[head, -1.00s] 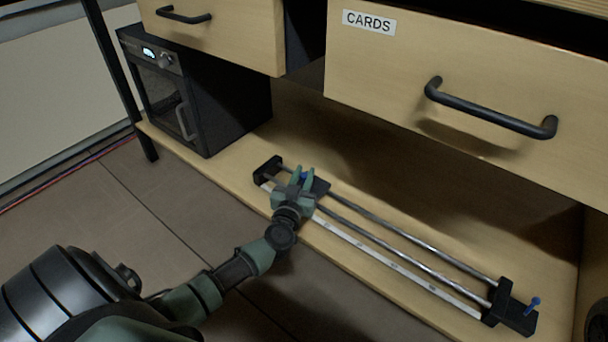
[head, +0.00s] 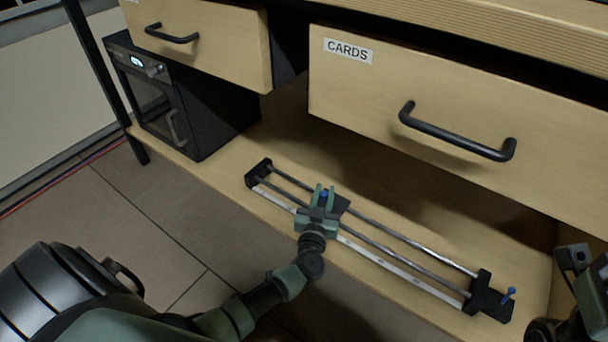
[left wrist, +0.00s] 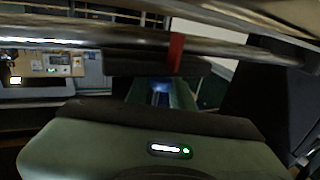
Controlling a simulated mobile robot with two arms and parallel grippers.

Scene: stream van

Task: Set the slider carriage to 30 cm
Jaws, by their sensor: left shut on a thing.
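The slider (head: 405,248) lies on the wooden lower shelf, with two metal rails between black end blocks. A pale scale strip (head: 385,265) runs along its front side; its marks are too small to read. The dark carriage (head: 341,204) sits on the rails, nearer the left end block, with a blue knob (head: 324,194) on it. My left gripper (head: 325,192) is shut on the carriage's knob, its fingers on either side. The left wrist view shows a rail (left wrist: 120,37) and a red strip (left wrist: 175,53) close up. Part of my right arm shows at the right edge; its jaws are unclear.
The CARDS drawer (head: 400,100) with its black handle overhangs the shelf behind the slider. A black box with a door (head: 165,95) stands at the shelf's left. A blue-headed screw (head: 509,293) stands up at the right end block. The rails right of the carriage are clear.

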